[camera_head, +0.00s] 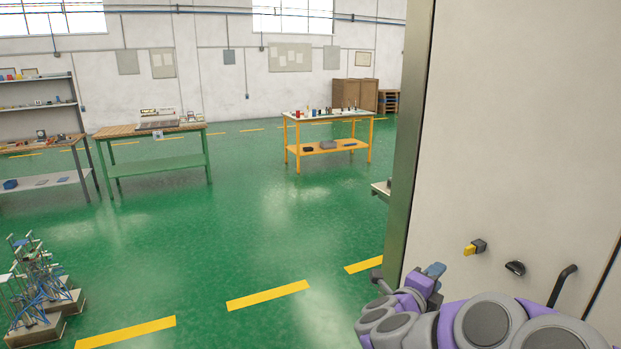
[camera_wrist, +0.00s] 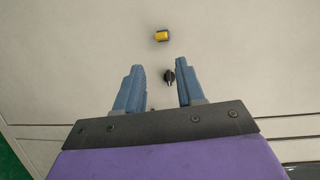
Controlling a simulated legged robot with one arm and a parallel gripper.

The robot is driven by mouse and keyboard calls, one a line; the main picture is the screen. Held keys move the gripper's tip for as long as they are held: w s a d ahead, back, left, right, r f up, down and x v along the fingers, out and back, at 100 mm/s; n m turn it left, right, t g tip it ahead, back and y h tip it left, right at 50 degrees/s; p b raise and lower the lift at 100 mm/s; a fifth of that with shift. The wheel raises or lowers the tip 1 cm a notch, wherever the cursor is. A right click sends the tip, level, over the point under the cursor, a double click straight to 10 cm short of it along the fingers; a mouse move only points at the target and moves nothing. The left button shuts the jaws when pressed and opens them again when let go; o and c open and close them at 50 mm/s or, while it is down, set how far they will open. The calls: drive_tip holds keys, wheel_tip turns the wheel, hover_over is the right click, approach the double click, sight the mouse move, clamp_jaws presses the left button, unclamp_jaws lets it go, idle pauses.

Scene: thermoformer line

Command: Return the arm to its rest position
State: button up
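My gripper (camera_wrist: 159,86) shows in the wrist view with its two blue fingers apart and nothing between them. It faces a pale cabinet panel. In the head view my gripper (camera_head: 436,271) is at the lower right, at the end of my purple and grey arm, in front of the panel's left edge. The arm is bent across the lower right corner.
The pale cabinet (camera_head: 520,150) fills the right side, close to my arm. It carries a yellow knob (camera_head: 474,247), a black knob (camera_head: 515,268) and a black handle (camera_head: 562,285). Green floor (camera_head: 240,230) is open to the left. Metal fixtures (camera_head: 35,290) stand lower left.

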drive_tip(key=w+a+r+n+t+y, duration=0.1)
drive_tip(key=a+r+n+t+y, duration=0.1)
drive_tip(key=a+n+y, duration=0.4)
drive_tip(key=w+a+r+n+t+y, duration=0.2)
drive_tip(key=a+n+y, duration=0.2)
drive_tip(key=a, duration=0.4)
drive_tip(key=s+a+f+n+g+y, duration=0.35)
drive_tip(key=s+a+n+y, duration=0.25)
drive_tip(key=s+a+n, duration=0.3)
drive_tip(key=s+d+f+n+g+h, duration=0.1)
drive_tip(key=s+f+n+g, duration=0.35)
drive_tip(key=s, duration=0.65)
drive_tip(key=s+d+f+n+g, duration=0.1)
drive_tip(key=s+f+n+g, duration=0.3)
drive_tip(key=s, duration=0.6)
drive_tip(key=s+d+g+h, duration=0.2)
drive_tip(key=s+d+g, duration=0.3)
drive_tip(key=s, duration=0.7)
drive_tip(key=shift+s+d+r+h, duration=0.2)
drive_tip(key=shift+s+d+h, duration=0.1)
drive_tip(key=shift+s, duration=0.1)
drive_tip(key=shift+c, duration=0.2)
